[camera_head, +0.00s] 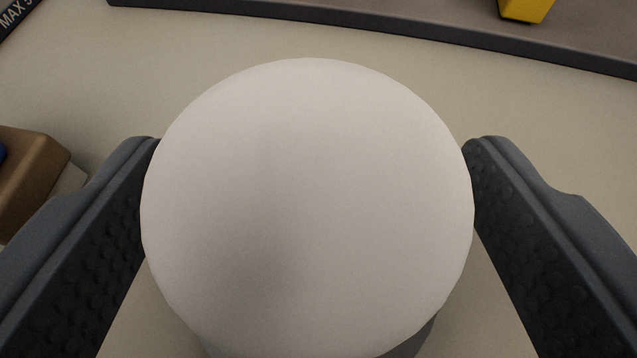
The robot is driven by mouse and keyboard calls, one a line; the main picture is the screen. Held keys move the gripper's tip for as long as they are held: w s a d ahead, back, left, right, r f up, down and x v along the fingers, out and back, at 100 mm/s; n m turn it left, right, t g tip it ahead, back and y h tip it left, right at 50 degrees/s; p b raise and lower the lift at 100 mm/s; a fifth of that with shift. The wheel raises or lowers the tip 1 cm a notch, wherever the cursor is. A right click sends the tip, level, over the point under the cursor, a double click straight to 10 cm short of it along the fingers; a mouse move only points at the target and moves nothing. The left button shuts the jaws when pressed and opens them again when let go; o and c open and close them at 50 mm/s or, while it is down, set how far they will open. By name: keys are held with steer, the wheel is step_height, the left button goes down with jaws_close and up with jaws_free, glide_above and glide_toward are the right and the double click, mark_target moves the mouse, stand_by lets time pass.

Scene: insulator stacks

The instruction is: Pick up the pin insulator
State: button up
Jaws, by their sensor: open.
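A large smooth white rounded top, which looks like the pin insulator (305,205), fills the middle of the view. A small grey part shows below its lower right edge; the rest of its lower body is hidden under the white top. My gripper (312,150) is open, with one dark textured finger on each side of the white top. The fingertips appear very close to its left and right edges. I cannot tell whether they touch it.
The beige surface (90,60) around it is mostly clear. A brown block (28,175) with a bit of blue lies at the left edge. A dark-edged grey ledge (400,22) runs along the top, with a yellow object (525,8) on it. A dark strip with lettering (15,15) is at the top left.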

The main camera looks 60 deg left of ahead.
steer(key=c, duration=1.4)
steer(key=shift+s, duration=0.1)
steer(key=shift+f, duration=0.1)
steer(key=shift+c, duration=0.2)
